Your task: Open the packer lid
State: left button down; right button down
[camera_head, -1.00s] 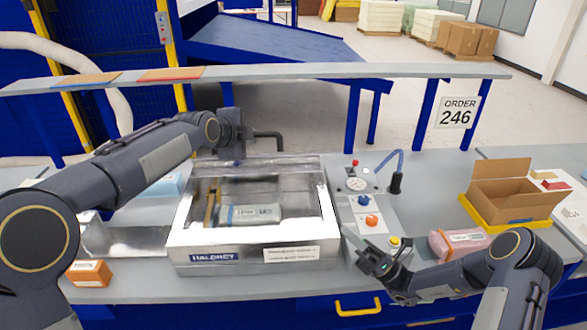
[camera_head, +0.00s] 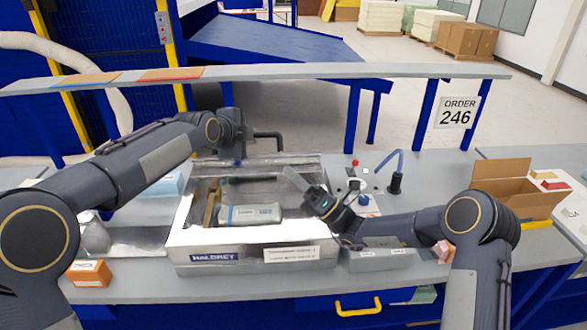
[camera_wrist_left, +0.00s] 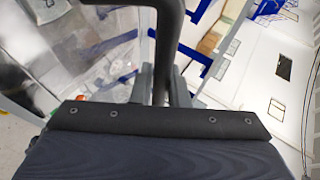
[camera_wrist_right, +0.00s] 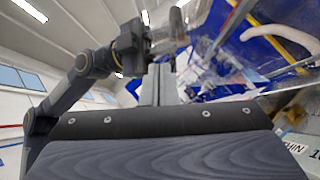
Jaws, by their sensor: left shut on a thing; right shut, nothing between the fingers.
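The packer (camera_head: 185,235) is a silver box on the bench with a dark interior. A pale labelled pack (camera_head: 250,214) and a brown strip lie inside. My left gripper (camera_head: 250,134) is shut on the dark lid handle (camera_head: 270,135), above the packer's back edge. The handle (camera_wrist_left: 168,40) runs between its fingers in the left wrist view. The lid appears raised, but its clear panel is hard to make out and its angle cannot be told. My right gripper (camera_head: 290,172) is shut and empty, its fingertips over the packer's right side.
The control panel (camera_head: 355,172) right of the packer is partly hidden by my right arm. An open carton (camera_head: 500,185) stands at the right, an orange box (camera_head: 88,273) at the front left. A grey shelf (camera_head: 300,72) crosses behind the bench.

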jog(key=shift+w+r, duration=0.55)
jog(key=shift+r, duration=0.2)
